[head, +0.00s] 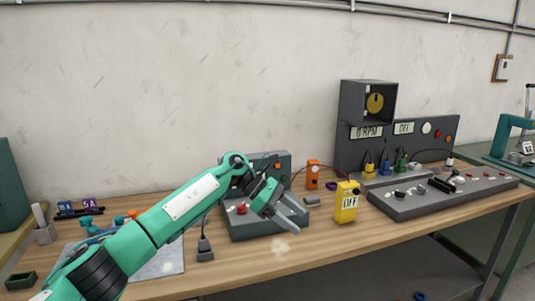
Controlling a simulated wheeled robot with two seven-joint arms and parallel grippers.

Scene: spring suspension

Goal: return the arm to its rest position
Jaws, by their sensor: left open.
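My left arm (178,208) is green and comes in from the lower left, reaching over the wooden workbench (320,242). My left gripper (286,216) is at its end, open and empty, pointing down and right. It is in front of a grey-green bench device (248,232) and partly hides it. I cannot tell whether it touches anything. My right arm and gripper are not in view.
A grey control panel (440,195) fills the right side. A grey mat (170,262) lies beneath the arm. The bench front is mostly clear.

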